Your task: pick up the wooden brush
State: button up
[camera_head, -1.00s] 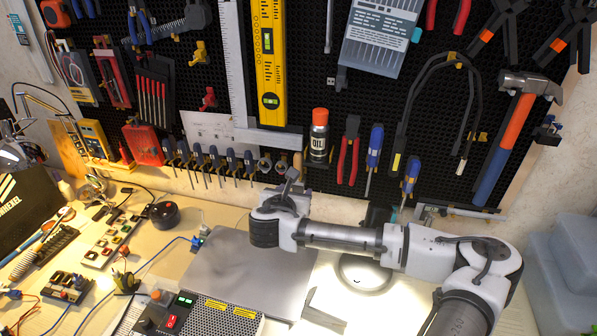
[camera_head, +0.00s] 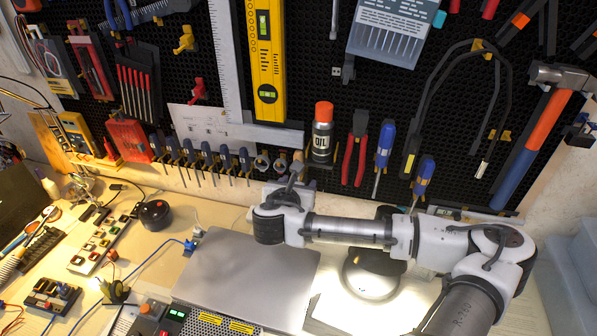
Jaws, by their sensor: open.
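A small tan wooden piece (camera_head: 297,163) hangs low on the pegboard, just left of the orange-capped oil can. It may be the wooden brush, but only part of it shows and I cannot tell for sure. My gripper (camera_head: 291,184) is at the left end of my arm, just below this piece. It is open with nothing visible in it. Its fingers are mostly hidden or too small to make out, and I cannot tell the gap to the piece.
The oil can (camera_head: 322,133), red pliers (camera_head: 354,147) and blue screwdrivers (camera_head: 383,150) are close on the right. Several small blue-handled tools (camera_head: 208,158) hang to the left. A grey plate (camera_head: 250,270) lies on the bench below, beside a round lamp (camera_head: 372,275).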

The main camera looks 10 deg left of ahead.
jog(key=shift+s+r, duration=0.1)
jog(key=shift+s, duration=0.05)
jog(key=shift+c, duration=0.8)
jog(key=c, duration=0.9)
jog(key=shift+r, duration=0.2)
